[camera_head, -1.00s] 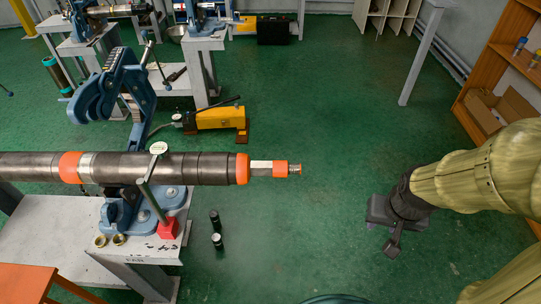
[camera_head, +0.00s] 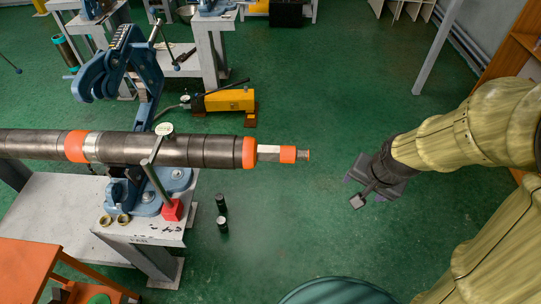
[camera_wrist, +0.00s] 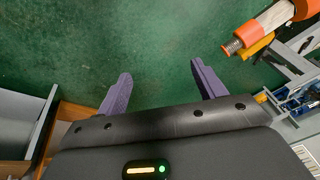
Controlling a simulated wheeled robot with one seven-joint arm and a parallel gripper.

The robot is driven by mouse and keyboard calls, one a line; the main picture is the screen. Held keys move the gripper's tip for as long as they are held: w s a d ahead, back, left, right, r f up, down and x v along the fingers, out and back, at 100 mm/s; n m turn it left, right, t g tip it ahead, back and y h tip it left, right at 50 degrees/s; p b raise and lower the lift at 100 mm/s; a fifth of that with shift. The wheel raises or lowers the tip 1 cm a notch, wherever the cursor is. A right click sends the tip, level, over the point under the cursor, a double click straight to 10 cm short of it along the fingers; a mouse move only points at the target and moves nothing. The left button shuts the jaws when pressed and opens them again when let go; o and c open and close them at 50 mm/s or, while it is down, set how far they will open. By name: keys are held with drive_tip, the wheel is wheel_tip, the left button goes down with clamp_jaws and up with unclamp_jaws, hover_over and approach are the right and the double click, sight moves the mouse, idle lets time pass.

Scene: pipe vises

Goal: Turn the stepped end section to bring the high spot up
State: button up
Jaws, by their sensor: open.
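A long dark steel pipe (camera_head: 205,151) lies level across the left half of the head view, resting in a blue pipe vise (camera_head: 150,190). Its stepped end section (camera_head: 268,153) points right: an orange collar, a pale narrower part, an orange ring and a small tip. The end section also shows at the top right of the wrist view (camera_wrist: 275,22). A dial gauge (camera_head: 163,129) on a post touches or stands close to the pipe. My gripper (camera_head: 354,190) is right of the tip, apart from it. In the wrist view its purple fingers (camera_wrist: 161,85) are spread, with nothing between them.
The vise stands on a grey bench (camera_head: 60,205) with a red block (camera_head: 172,210) at the gauge post. A yellow pump (camera_head: 228,100) lies behind the pipe. Green floor between the tip and my gripper is clear.

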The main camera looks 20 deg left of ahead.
drive_tip(key=w+a+f+m+t+y+b, duration=0.1)
drive_tip(key=w+a+m, duration=0.2)
drive_tip(key=a, duration=0.2)
drive_tip(key=w+a+f+m+y+b, duration=0.1)
drive_tip(key=w+a+f+m+y, duration=0.15)
drive_tip(key=a, duration=0.35)
drive_tip(key=m+y+b, duration=0.1)
drive_tip(key=m+y, duration=0.1)
drive_tip(key=m, duration=0.3)
approach(272, 153)
drive_tip(key=s+v, duration=0.1)
drive_tip(key=v, duration=0.4)
drive_tip(key=shift+a+r+t, duration=0.1)
drive_tip(key=shift+r+t, duration=0.05)
drive_tip(key=shift+t, duration=0.25)
drive_tip(key=x, duration=1.7)
drive_tip(key=shift+w+f+p, duration=0.1)
drive_tip(key=shift+f+p, duration=0.3)
drive_tip(key=c, duration=1)
